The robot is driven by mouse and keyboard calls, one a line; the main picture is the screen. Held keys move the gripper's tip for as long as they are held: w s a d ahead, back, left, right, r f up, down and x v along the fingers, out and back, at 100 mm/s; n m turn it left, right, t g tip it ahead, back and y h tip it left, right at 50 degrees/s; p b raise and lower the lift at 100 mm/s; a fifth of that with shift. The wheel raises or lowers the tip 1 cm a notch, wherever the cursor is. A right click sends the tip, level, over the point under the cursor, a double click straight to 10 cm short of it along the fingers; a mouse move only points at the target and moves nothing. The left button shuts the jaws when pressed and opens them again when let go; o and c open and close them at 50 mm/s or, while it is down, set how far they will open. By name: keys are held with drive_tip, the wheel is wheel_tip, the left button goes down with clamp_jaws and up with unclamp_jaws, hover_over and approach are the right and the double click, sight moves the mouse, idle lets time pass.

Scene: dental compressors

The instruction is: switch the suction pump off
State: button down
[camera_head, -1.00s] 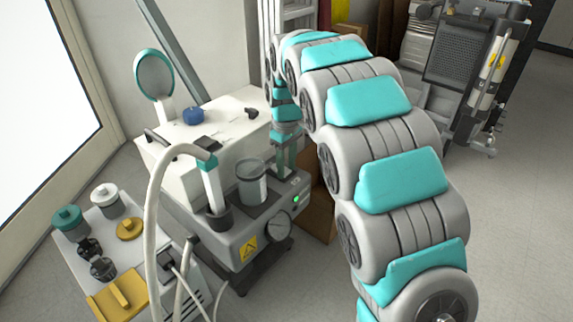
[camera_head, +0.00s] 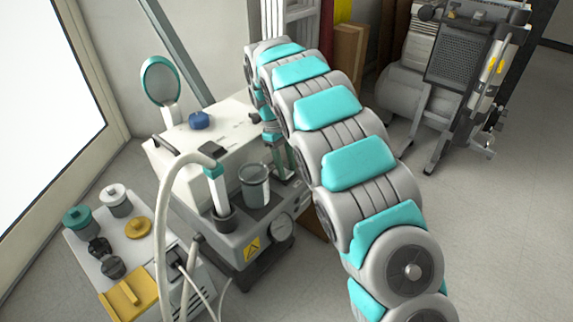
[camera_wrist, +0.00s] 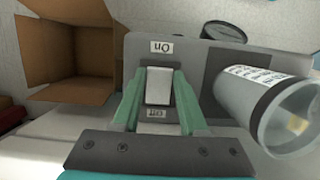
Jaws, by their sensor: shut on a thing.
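The suction pump (camera_head: 232,238) is a grey box with a gauge (camera_head: 279,227) and a yellow warning label on its front. Its white rocker switch (camera_wrist: 159,84) shows in the wrist view, between an upside-down "On" label (camera_wrist: 162,47) on the far side and an "Off" label (camera_wrist: 156,113) on the near side. My gripper (camera_wrist: 158,98) has its two green fingers shut on the switch, one on each side. In the head view my gripper (camera_head: 279,157) is at the pump's back right, partly hidden by my arm. The switch is hidden there.
A clear canister (camera_head: 255,186) stands on the pump, close to my right finger in the wrist view (camera_wrist: 262,100). A hose handpiece (camera_head: 215,185) stands beside it. A white unit (camera_head: 190,160) is behind. An open cardboard box (camera_wrist: 70,50) lies left in the wrist view.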

drive_tip(key=shift+c, duration=2.2)
unclamp_jaws()
drive_tip(key=v, duration=0.5)
drive_tip(key=shift+w+a+r+p, duration=0.1)
drive_tip(key=shift+r+p, duration=0.1)
drive_tip(key=shift+p, duration=0.1)
drive_tip(key=shift+v, duration=1.15)
